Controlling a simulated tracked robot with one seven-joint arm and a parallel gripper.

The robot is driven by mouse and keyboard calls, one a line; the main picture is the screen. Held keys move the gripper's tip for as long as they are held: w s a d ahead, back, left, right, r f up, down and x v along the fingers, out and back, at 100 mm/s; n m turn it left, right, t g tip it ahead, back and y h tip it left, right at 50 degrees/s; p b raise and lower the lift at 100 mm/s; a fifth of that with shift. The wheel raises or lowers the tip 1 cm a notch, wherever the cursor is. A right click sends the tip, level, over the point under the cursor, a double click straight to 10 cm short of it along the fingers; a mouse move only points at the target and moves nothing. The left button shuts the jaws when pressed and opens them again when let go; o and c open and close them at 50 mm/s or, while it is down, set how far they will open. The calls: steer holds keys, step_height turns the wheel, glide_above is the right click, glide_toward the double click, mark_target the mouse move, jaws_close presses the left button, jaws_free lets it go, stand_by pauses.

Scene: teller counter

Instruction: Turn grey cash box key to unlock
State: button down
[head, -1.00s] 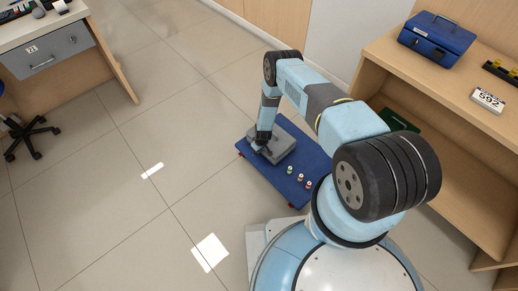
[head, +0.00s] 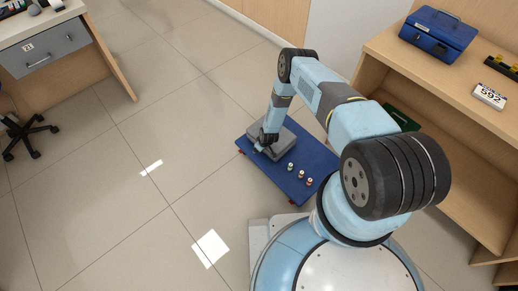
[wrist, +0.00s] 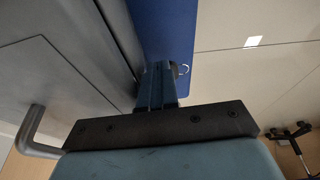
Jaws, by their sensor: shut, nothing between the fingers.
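The grey cash box (head: 288,143) lies closed on a low blue platform (head: 314,158). My gripper (head: 261,149) points down at the left side of the box in the head view. In the wrist view the fingers of my gripper (wrist: 157,82) are shut together, close beside the grey box wall (wrist: 85,50). A small metal ring (wrist: 182,70), which looks like the key's ring, shows just right of the fingertips. The key's shaft and the lock are hidden behind the fingers. I cannot tell whether the fingers touch the key.
Several small rolls (head: 301,175) stand on the platform's near part. A grey handle (wrist: 34,137) sticks out from the box in the wrist view. A wooden counter (head: 435,80) with a blue cash box (head: 438,32) stands at right.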

steer(key=shift+s+d+f, duration=0.35)
steer(key=shift+s+f, duration=0.05)
steer(key=shift+s, duration=0.25)
steer(key=shift+w+a, duration=0.1)
